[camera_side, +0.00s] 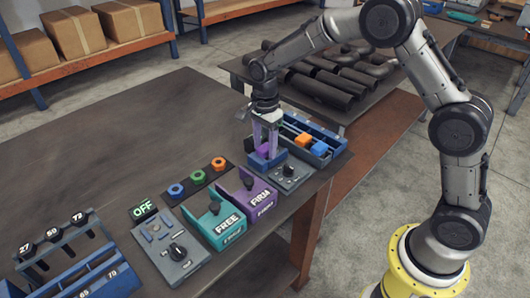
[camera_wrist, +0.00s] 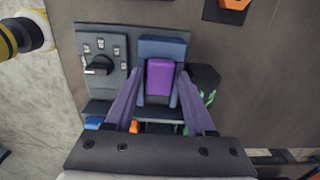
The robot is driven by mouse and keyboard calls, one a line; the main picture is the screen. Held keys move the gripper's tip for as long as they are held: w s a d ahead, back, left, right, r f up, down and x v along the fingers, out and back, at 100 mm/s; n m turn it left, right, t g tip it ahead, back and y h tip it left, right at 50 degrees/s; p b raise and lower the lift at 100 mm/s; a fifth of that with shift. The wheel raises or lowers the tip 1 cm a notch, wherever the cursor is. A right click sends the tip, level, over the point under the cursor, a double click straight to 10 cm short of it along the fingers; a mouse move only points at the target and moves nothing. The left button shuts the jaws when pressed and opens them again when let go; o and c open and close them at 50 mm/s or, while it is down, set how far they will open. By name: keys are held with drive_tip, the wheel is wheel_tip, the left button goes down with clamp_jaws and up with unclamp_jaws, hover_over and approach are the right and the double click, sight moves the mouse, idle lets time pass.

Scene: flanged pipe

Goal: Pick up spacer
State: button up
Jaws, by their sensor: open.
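A purple block (camera_wrist: 161,78), which I take to be the spacer, sits in a blue holder (camera_wrist: 162,46). In the side view the purple block (camera_side: 264,152) shows partly between my fingers, above the blue holder (camera_side: 262,163). My gripper (camera_side: 266,148) points down over it. In the wrist view the two fingers of my gripper (camera_wrist: 159,73) stand apart, one on each side of the purple block. I cannot tell whether either finger touches it. The lower part of the block is hidden in the holder.
A blue tray (camera_side: 329,137) with an orange block (camera_side: 303,140) and a blue block (camera_side: 320,149) stands just right. A grey knob panel (camera_side: 287,176) is close in front. Teal FREE (camera_side: 218,222) and purple FIRM (camera_side: 253,200) bins stand front left.

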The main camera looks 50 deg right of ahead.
clamp_jaws()
drive_tip(key=shift+r, duration=0.15)
drive_tip(key=shift+r, duration=0.55)
drive_tip(key=s+r, duration=1.4)
drive_tip(key=r, duration=0.4)
drive_tip(key=shift+d, duration=0.4)
drive_tip(key=shift+f, duration=0.1)
